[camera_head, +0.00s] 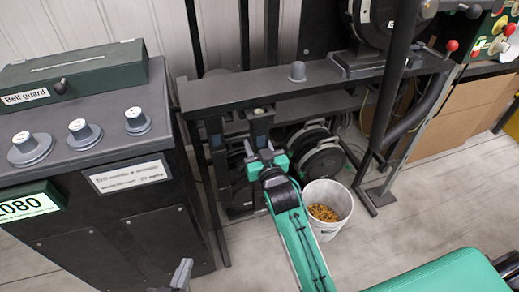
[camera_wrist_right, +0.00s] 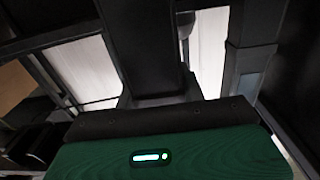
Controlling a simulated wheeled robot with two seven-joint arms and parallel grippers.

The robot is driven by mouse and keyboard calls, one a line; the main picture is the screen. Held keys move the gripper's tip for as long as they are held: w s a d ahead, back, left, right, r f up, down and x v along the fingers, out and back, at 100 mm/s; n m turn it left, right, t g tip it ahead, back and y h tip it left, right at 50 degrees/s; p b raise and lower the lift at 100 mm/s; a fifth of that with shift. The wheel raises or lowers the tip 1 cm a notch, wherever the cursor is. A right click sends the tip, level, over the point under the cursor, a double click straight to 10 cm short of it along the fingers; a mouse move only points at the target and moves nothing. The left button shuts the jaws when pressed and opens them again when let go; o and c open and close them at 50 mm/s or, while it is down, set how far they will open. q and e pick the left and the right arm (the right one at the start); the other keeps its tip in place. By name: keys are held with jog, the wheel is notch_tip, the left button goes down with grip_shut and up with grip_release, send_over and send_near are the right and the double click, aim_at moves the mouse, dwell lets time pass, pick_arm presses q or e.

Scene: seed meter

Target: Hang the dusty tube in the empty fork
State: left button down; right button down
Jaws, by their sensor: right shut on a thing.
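My right gripper (camera_head: 265,152) reaches up at the end of the green forearm to the dark metal frame in the head view. It is shut on a dark part whose outline is lost against the frame. In the right wrist view, a black piece (camera_wrist_right: 143,45) stands just beyond my green gripper housing. I cannot tell whether it is the dusty tube. My left gripper (camera_head: 180,274) shows only as small grey fingertips at the bottom edge, in front of the console. I see nothing between them. I cannot clearly make out the empty fork.
A black rail (camera_head: 330,80) crosses above round black units (camera_head: 322,160). A white bucket (camera_head: 328,225) of yellow-brown grains stands below.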

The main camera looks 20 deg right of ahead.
pick_arm(q)
jog(key=shift+s+f, duration=0.15)
jog(key=shift+f, duration=0.15)
pick_arm(e)
jog(key=shift+w, duration=2.5)
pick_arm(q)
jog(key=shift+r+p, duration=0.4)
jog(key=shift+p, duration=0.05)
pick_arm(e)
jog(key=shift+w+a, duration=0.1)
jog(key=shift+f, duration=0.3)
jog(key=c, duration=0.8)
grip_release()
jog(key=shift+o, duration=0.2)
pick_arm(q)
jog(key=shift+f, duration=0.1)
